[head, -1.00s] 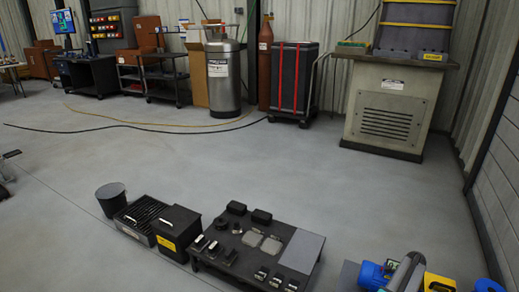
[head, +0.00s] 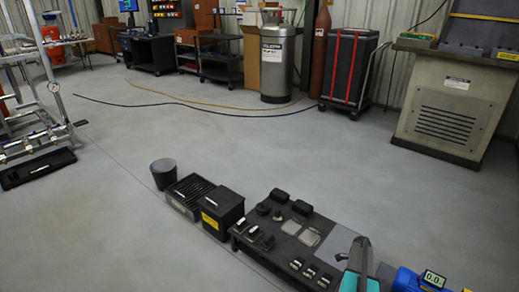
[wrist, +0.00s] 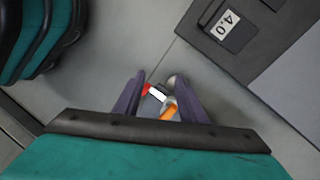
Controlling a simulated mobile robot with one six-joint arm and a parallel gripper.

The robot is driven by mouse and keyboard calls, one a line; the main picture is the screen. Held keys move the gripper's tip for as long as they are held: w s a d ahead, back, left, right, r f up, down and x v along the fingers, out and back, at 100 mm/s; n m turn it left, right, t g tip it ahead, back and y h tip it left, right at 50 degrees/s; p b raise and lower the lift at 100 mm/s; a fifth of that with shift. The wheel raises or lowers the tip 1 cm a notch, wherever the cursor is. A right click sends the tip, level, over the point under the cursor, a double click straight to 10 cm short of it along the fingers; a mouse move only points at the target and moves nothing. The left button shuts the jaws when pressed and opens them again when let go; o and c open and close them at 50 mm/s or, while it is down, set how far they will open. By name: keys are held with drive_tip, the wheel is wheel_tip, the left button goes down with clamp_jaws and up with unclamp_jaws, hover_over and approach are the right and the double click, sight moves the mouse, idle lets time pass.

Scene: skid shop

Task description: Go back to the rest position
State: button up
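In the wrist view, the two purple fingers of my gripper (wrist: 157,84) stand apart and point away from the camera. A small thing (wrist: 154,94) with a white label, a red part and an orange part shows between them. I cannot tell whether the fingers grip it or it lies beyond them. In the head view, part of my teal and grey arm shows at the bottom right, over the right part of the low dark table (head: 262,236). The fingertips cannot be made out there.
A dark box with a yellow label (head: 222,214), a slatted black crate (head: 188,197) and a round dark bin (head: 164,173) stand left of the table. A pipe rack (head: 40,95) is at far left. A blue unit with a readout (head: 418,279) is at lower right. The middle floor is clear.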

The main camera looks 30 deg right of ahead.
drive_tip(key=w+a+r+n+g+p, duration=0.1)
drive_tip(key=a+n+p, duration=0.15)
drive_tip(key=a, duration=0.85)
drive_tip(key=w+a+r+n+g+p, duration=0.15)
drive_tip(key=a+n, duration=0.25)
drive_tip(key=a, duration=0.7)
drive_tip(key=w+a+r+n+p, duration=0.1)
drive_tip(key=w+a+n+p, duration=0.15)
drive_tip(key=a, duration=0.85)
drive_tip(key=s+a+r+n+h+p, duration=0.1)
drive_tip(key=s+a+r+n, duration=0.3)
drive_tip(key=s+a+n, duration=0.4)
drive_tip(key=s+a+r+n+h+p, duration=0.1)
drive_tip(key=s+a+r+n+p, duration=0.1)
drive_tip(key=s+a+r+n, duration=0.2)
drive_tip(key=shift+s+a+r+n+g, duration=0.2)
drive_tip(key=shift+s+a+n+g, duration=0.25)
drive_tip(key=shift+s+a+n, duration=1.8)
drive_tip(key=shift+w+d+n, duration=0.25)
drive_tip(key=shift+d, duration=0.15)
